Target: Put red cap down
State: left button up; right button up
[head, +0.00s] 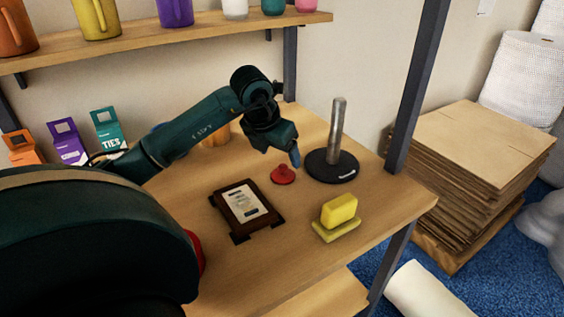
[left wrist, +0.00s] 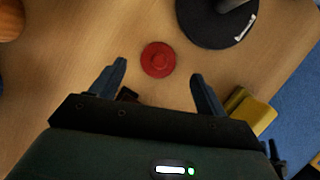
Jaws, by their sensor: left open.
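The red cap (head: 283,175) sits on the wooden table, between the dark framed device and the round black base of the metal post. It also shows in the left wrist view (left wrist: 158,60), just beyond and between my fingertips. My left gripper (head: 290,155) is above the table close to the cap. In the left wrist view its two fingers (left wrist: 159,80) are spread wide with nothing between them. The cap is apart from both fingers. My right gripper is not in view.
The metal post on its black base (head: 331,166) stands right of the cap. A dark framed device (head: 244,205) lies in front of it. A yellow sponge on a holder (head: 337,215) is at the front right. Small cartons (head: 68,143) stand at the left. Bare table (head: 290,245) lies between device and sponge.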

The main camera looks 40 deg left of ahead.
pick_arm(q)
jog(key=v, duration=0.6)
jog(key=shift+s, duration=0.15)
dwell(0.3)
